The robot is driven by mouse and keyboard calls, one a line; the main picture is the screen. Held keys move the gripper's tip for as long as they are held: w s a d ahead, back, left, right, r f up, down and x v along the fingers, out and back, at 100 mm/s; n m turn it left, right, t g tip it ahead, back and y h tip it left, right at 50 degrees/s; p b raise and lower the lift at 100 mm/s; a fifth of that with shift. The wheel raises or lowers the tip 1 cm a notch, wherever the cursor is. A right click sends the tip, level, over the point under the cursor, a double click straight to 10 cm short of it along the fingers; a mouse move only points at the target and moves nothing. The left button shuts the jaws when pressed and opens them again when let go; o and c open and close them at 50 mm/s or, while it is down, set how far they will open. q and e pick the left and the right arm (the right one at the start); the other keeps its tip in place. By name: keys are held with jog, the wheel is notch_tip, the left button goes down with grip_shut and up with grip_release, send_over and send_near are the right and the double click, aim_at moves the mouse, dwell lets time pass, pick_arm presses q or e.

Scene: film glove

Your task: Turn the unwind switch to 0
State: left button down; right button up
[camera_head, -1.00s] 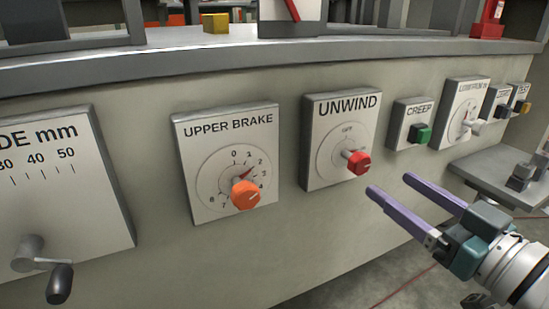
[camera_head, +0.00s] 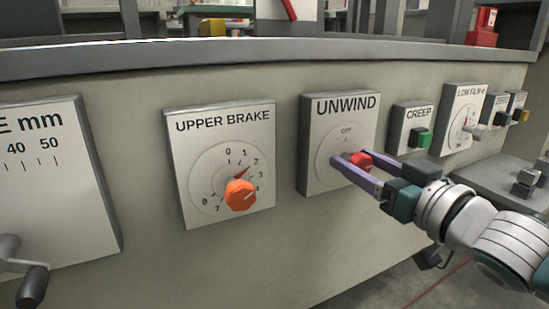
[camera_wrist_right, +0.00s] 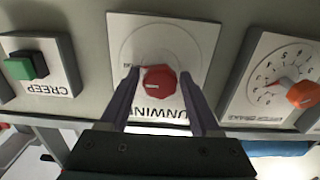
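The unwind switch is a red knob (camera_head: 361,160) on a pale dial plate (camera_head: 322,112) labelled UNWIND. "OFF" is printed above it, and its lower dial marks are hidden. My right gripper (camera_head: 350,159) has its two purple fingers at the plate, one on each side of the knob. In the right wrist view the red knob (camera_wrist_right: 160,79) sits between the open fingers (camera_wrist_right: 158,78), with a small gap showing on both sides. That view is upside down, with a pale line on the knob's face. My left gripper is not in view.
The orange upper brake knob (camera_head: 240,194) is on the panel to the left. The green creep button (camera_head: 420,137) is to the right, near my right wrist. A grey ledge (camera_head: 110,58) runs above the panel. A crank handle (camera_head: 30,283) sticks out at lower left.

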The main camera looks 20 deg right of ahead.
grip_shut()
dwell(0.5)
jog(key=shift+r+n+p, duration=0.1)
jog(key=shift+n+p, duration=0.4)
jog(key=shift+n, duration=0.5)
jog(key=shift+n+p, duration=0.35)
jog(key=shift+n, duration=0.45)
jog(key=n, duration=0.4)
jog(key=shift+a+n+p, duration=0.1)
jog(key=shift+n+p, duration=0.2)
jog(key=shift+p, duration=0.1)
jog(key=n, duration=0.4)
jog(key=shift+f+n, duration=0.2)
jog(key=shift+n, duration=0.1)
jog(key=n, duration=0.5)
jog(key=shift+a+f, duration=0.1)
jog(key=shift+n+b, duration=0.3)
